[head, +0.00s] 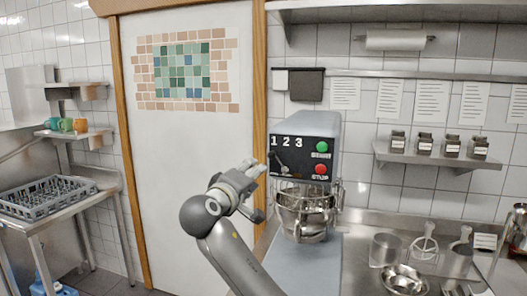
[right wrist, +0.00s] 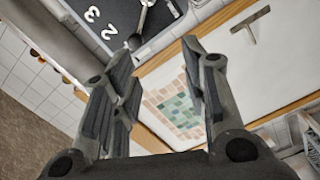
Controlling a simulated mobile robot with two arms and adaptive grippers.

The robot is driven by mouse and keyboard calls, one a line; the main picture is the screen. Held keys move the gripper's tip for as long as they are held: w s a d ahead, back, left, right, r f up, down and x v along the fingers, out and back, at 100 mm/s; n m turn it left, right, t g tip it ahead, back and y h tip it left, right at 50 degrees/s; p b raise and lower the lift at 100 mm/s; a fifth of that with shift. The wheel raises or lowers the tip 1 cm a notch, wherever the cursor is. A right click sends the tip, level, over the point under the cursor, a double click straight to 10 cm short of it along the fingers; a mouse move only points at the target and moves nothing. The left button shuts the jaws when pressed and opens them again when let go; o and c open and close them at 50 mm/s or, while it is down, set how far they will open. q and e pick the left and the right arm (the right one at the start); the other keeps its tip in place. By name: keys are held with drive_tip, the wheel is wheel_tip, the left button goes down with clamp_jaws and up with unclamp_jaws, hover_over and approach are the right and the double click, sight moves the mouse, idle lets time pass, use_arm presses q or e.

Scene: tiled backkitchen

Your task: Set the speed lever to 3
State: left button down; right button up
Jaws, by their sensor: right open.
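The mixer (head: 322,150) stands on the right of the white door, its dark panel (head: 300,157) marked 1, 2, 3 above a lever. The speed lever (head: 283,168) shows small there, partly near my fingers. In the right wrist view the lever (right wrist: 142,22) has a black knob (right wrist: 135,42) and leans up and left on the panel, towards the 1 side.
A green START button (head: 322,147) and red STOP button (head: 320,169) sit on the panel's right. The mixer's wire-guarded bowl (head: 306,212) is below. A steel counter with a pan (head: 404,280) lies right. A crate (head: 50,197) stands on the left table.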

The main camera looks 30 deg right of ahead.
sight(271, 157)
drive_tip(key=shift+m+h, duration=0.3)
drive_tip(key=shift+m, duration=0.1)
drive_tip(key=w+d+r+p, duration=0.1)
drive_tip(key=d, duration=0.2)
drive_tip(key=w+d+r+p, duration=0.1)
drive_tip(key=d+p, duration=0.1)
drive_tip(key=w+d+r+p, duration=0.1)
drive_tip(key=w+d+p, duration=0.1)
drive_tip(key=d, duration=0.1)
drive_tip(key=shift+d, duration=0.35)
drive_tip(key=shift+w+d+p, duration=0.25)
drive_tip(key=shift+p, duration=0.05)
use_arm(q)
wheel_tip(271, 157, up, 6)
drive_tip(key=shift+d+f, duration=0.1)
use_arm(e)
drive_tip(key=shift+w+d+f, duration=0.2)
drive_tip(key=shift+w, duration=0.05)
